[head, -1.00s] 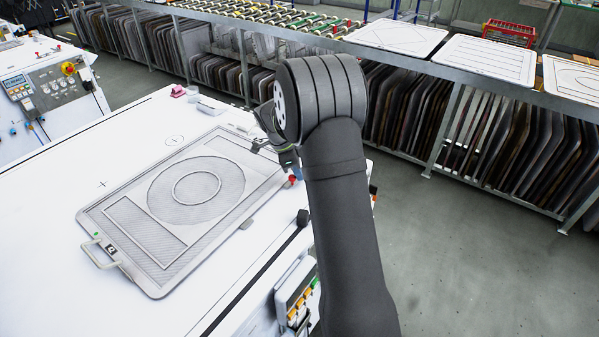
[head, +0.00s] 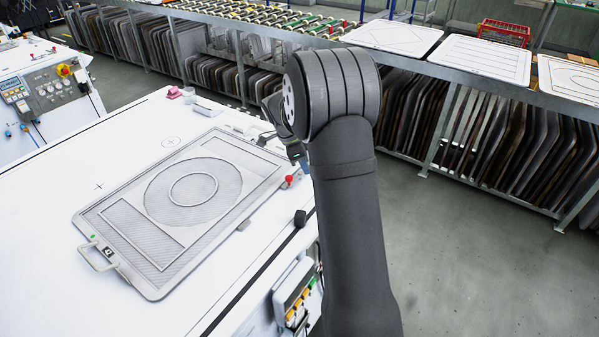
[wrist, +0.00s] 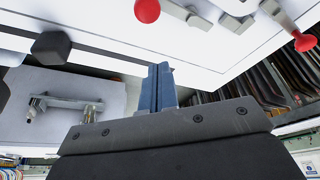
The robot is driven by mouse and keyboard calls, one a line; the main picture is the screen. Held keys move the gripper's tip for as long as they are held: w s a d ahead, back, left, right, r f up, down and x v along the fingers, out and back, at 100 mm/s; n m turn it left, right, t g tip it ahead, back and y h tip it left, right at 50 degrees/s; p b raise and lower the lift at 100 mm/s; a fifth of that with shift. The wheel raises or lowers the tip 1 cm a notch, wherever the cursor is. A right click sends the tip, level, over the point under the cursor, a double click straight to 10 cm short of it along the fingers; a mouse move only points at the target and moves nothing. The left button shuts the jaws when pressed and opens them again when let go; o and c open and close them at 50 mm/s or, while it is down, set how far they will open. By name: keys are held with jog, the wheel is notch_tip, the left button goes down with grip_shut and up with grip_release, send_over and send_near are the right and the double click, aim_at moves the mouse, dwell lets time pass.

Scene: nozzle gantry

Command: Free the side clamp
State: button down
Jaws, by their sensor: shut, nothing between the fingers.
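A clamp lever with a red ball knob (head: 289,180) shows at the right edge of the white table in the head view, just left of my arm. In the wrist view a red knob (wrist: 147,10) on a grey lever is at the top, and a second lever with a red knob (wrist: 304,42) is at the right. I cannot tell which is the side clamp. My gripper's blue fingers (wrist: 160,72) are together and empty, below and between the two knobs in the picture, apart from both. In the head view my arm hides most of the gripper.
A framed screen plate (head: 122,202) with a handle lies on the white table (head: 40,285). A black block (head: 300,218) sits near the table edge; it also shows in the wrist view (wrist: 51,47). A rack of panels (head: 480,140) stands behind open floor.

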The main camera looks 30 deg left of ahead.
jog(key=v, duration=0.7)
jog(key=shift+a, duration=0.1)
